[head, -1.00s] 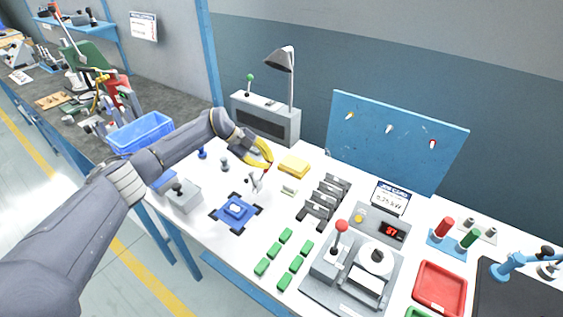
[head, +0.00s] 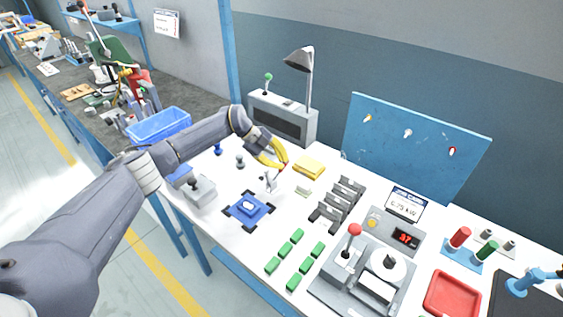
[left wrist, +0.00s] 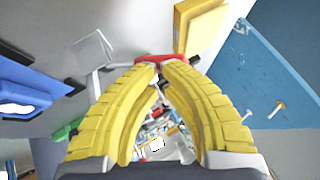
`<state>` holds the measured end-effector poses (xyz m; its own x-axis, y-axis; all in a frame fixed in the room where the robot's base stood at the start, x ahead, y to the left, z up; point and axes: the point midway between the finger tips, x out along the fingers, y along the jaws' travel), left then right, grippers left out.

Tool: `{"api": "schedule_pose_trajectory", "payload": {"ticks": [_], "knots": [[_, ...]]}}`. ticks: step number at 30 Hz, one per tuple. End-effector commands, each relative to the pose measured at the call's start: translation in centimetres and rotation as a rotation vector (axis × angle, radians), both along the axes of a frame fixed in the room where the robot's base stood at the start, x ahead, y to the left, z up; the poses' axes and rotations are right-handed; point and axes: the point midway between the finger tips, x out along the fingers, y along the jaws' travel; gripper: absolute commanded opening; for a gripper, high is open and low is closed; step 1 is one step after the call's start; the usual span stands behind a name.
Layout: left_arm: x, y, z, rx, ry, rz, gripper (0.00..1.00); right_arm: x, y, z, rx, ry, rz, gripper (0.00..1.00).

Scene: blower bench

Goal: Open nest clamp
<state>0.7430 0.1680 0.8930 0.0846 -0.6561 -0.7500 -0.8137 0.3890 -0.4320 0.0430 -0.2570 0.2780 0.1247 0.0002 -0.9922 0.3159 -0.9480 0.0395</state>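In the left wrist view the red grip (left wrist: 160,57) lies across my fingertips and the nest (left wrist: 25,88) is at the left. My left gripper (head: 283,165) has yellow fingers arched together, their tips close on either side of the red grip. It also shows in the left wrist view (left wrist: 164,66). The fingers partly hide the grip. My right gripper is not in view.
A yellow block (head: 309,167) lies just right of my left gripper. A grey rack (head: 338,204) and several green blocks (head: 291,235) are further right and nearer. A grey box with a knob (head: 200,190) stands left of the nest. The lamp (head: 304,65) rises behind.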

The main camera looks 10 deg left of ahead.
Motion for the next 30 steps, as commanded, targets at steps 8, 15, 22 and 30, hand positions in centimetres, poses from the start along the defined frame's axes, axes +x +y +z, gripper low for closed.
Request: {"api": "schedule_pose_trajectory", "payload": {"ticks": [8, 15, 22, 30], "knots": [[-0.9, 0.4, -0.1, 0.0, -0.001, -0.001, 0.0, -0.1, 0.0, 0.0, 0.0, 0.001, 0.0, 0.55], [-1.0, 1.4, 1.1, 0.0, -0.002, -0.002, 0.0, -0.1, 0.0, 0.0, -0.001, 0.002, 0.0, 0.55], [-1.3, 4.0, 4.1, 0.002, -0.003, -0.006, 0.0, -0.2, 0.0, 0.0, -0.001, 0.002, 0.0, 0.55], [-1.9, 7.2, 7.6, 0.002, -0.002, -0.005, 0.0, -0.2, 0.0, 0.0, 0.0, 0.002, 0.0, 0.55]]}}
